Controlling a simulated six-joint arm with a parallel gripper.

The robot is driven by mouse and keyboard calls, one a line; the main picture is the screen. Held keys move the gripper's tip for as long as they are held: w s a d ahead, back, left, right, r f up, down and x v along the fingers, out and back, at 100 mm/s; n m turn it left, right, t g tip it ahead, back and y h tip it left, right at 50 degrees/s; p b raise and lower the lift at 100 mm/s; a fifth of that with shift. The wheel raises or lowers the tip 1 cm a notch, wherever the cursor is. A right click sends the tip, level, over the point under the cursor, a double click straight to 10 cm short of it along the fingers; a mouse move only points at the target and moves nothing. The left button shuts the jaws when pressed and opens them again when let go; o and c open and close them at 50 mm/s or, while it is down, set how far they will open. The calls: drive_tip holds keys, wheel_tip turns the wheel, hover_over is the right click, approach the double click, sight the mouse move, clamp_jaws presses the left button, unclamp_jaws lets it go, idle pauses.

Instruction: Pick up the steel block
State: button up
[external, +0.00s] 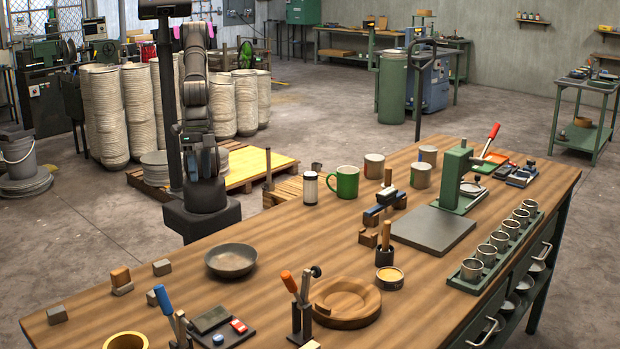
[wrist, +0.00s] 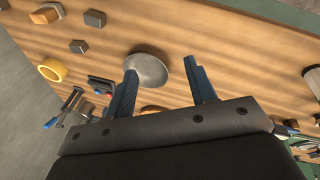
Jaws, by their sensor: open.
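Several small blocks lie on the wooden bench at the left end in the external view: a grey block (external: 57,314) at the edge, a grey block (external: 162,267) near the back edge, another grey block (external: 152,297), and a brown-topped block (external: 121,280). I cannot tell for certain which is the steel block.
A grey bowl (external: 231,260) lies near the blocks; in the wrist view the bowl (wrist: 147,70) shows beyond my fingers. A yellow ring (external: 126,341), tool stands and a round wooden form (external: 346,301) stand at the front. A green press (external: 457,180) and cups stand at right.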

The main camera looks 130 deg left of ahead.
drive_tip(key=w+d+n+g+y, duration=0.1)
drive_tip(key=w+d+n, duration=0.15)
drive_tip(key=d, duration=0.25)
drive_tip(key=w+d+n+g, duration=0.1)
drive_tip(key=w+d+n, duration=0.1)
drive_tip(key=d+n, duration=0.25)
drive_tip(key=n, duration=0.5)
hover_over(161, 263)
drive_tip(key=f, duration=0.2)
drive_tip(key=shift+y, duration=0.4)
drive_tip(key=f, duration=1.1)
drive_tip(key=shift+w+a, duration=0.1)
drive_tip(key=shift+a, duration=0.15)
drive_tip(key=shift+d+f, duration=0.15)
drive_tip(key=shift+f, duration=2.55)
drive_tip(key=shift+c, duration=0.2)
clamp_jaws()
